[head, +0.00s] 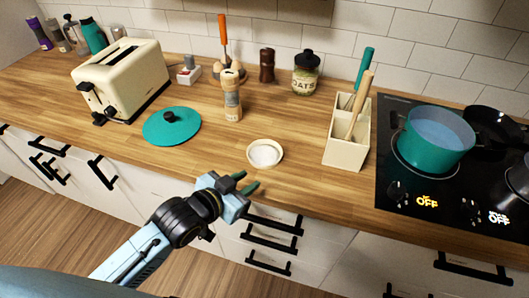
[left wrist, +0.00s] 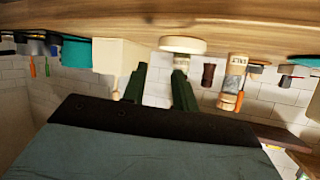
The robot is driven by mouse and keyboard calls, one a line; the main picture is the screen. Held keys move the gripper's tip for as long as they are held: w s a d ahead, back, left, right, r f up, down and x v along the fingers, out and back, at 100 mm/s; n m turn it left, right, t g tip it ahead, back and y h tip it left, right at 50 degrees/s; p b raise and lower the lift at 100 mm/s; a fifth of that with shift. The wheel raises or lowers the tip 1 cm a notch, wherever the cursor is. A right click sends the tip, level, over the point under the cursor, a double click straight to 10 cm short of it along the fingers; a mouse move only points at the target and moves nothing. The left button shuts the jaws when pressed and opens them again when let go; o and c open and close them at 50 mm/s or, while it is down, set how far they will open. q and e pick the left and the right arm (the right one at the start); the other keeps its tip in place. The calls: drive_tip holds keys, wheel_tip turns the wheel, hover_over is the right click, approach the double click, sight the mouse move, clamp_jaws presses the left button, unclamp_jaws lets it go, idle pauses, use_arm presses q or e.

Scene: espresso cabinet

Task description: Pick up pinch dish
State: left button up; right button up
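The pinch dish (head: 264,165) is a small round white dish with white contents, standing on the wooden counter near its front edge. In the left wrist view, which is upside down, the dish (left wrist: 183,45) shows side-on beyond the fingertips. My left gripper (head: 246,182) is just in front of the dish at the counter's front edge. Its two dark green fingers (left wrist: 158,76) are spread apart with nothing between them. The fingers look apart from the dish. My right gripper is in neither view.
A teal lid (head: 160,128) lies left of the dish, and a wooden mill (head: 232,103) stands behind it. A utensil holder (head: 343,150) stands to the right, beside the cooktop with a teal pot (head: 434,148). The counter (head: 205,165) around the dish is clear.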

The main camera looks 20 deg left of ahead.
use_arm(q)
drive_tip(key=w, duration=0.1)
approach(278, 160)
drive_tip(key=x, duration=0.3)
drive_tip(key=shift+w+d+f+b, duration=0.1)
drive_tip(key=shift+f+b, duration=0.15)
drive_tip(key=shift+b, duration=0.1)
drive_tip(key=shift+x, duration=2.65)
drive_tip(key=shift+w+r, duration=0.1)
drive_tip(key=shift+r, duration=0.1)
clamp_jaws()
